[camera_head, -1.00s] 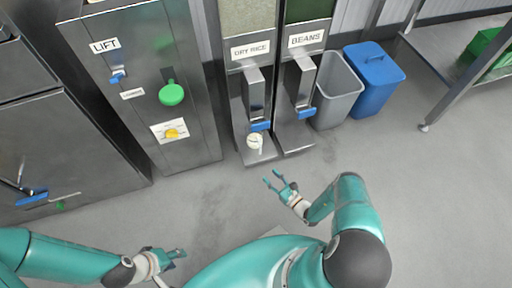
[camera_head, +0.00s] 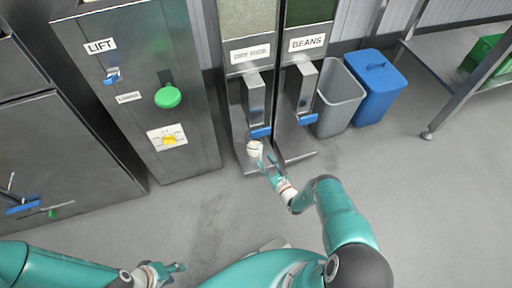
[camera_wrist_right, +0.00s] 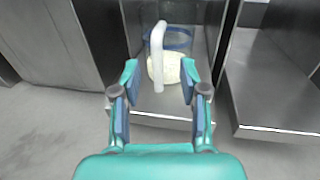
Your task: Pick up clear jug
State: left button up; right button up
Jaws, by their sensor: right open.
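The clear jug (camera_wrist_right: 179,42) stands on the metal tray under the dry rice dispenser, with pale rice in it. Its whitish handle (camera_wrist_right: 158,55) faces my right gripper in the right wrist view. In the head view the jug (camera_head: 254,148) is small and lies just past the right fingertips. My right gripper (camera_wrist_right: 159,80) is open, with one finger on each side of the handle in the picture; I cannot tell whether they touch it. The right gripper also shows in the head view (camera_head: 268,166). My left gripper (camera_head: 176,268) is low at the left, away from the jug.
The dry rice dispenser (camera_head: 255,100) and beans dispenser (camera_head: 303,95) have blue levers above the trays. A grey bin (camera_head: 338,98) and a blue bin (camera_head: 380,85) stand to the right. A lift panel (camera_head: 140,100) stands left. The floor in front is clear.

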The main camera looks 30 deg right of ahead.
aim_at(260, 155)
jog(key=w+b, duration=0.1)
jog(key=w, duration=0.2)
jog(key=shift+w+a+f, duration=0.1)
jog(key=shift+w, duration=0.75)
grip_shut()
